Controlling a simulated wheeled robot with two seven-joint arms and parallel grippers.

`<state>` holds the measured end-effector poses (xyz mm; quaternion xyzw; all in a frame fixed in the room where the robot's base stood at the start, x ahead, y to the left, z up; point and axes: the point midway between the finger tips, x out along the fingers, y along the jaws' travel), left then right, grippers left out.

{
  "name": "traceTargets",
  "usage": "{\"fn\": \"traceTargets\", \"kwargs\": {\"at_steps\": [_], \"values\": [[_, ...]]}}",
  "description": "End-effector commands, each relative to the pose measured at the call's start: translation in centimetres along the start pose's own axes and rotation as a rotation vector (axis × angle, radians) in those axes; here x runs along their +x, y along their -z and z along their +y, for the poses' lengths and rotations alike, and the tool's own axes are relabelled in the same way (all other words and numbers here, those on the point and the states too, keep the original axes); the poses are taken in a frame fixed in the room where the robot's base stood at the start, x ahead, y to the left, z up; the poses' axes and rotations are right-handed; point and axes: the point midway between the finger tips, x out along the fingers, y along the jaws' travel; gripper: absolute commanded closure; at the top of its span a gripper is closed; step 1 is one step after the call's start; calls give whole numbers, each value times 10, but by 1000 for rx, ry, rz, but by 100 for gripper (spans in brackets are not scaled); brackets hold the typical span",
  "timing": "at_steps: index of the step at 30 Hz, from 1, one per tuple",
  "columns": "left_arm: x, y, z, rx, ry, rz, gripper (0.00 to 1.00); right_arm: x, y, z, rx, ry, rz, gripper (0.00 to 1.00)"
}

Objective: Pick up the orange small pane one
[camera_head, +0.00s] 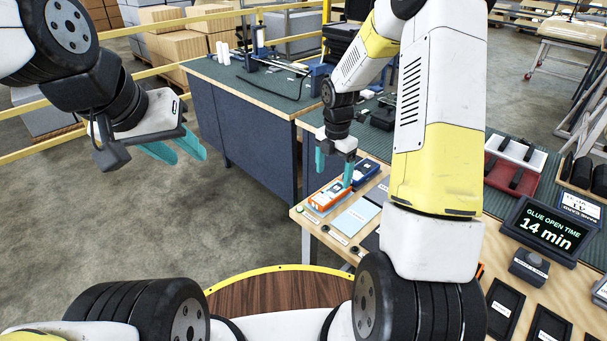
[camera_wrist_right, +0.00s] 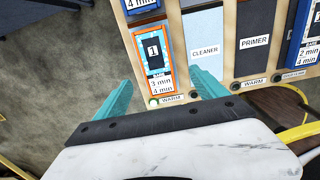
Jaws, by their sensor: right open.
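The orange small pane one (camera_head: 330,195) is an orange-framed block with a white label. It lies on the wooden bench top near its left front corner.
A blue block (camera_head: 366,172) lies just behind the orange one. The light-blue cleaner pad (camera_head: 355,216) and dark primer pad (camera_wrist_right: 254,42) lie to its right. A display reading 14 min (camera_head: 548,232) stands farther right. Floor at the left is clear.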

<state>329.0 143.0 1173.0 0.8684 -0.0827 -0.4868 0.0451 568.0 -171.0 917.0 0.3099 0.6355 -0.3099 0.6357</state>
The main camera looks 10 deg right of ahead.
Motion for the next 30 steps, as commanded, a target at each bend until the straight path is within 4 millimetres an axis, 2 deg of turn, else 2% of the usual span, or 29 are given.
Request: {"fn": "traceTargets", "kwargs": {"at_steps": [15,19,25,26,30], "values": [[0,0,0,0,0,0,64,66,-1,7,-1,3,2,18],[0,0,0,0,0,0,64,74,-2,7,0,1,0,18],[0,0,0,0,0,0,64,74,-2,7,1,0,0,18],[0,0,0,0,0,0,64,74,-2,7,1,0,0,22],[0,0,0,0,0,0,64,74,-2,7,1,0,0,50]]}}
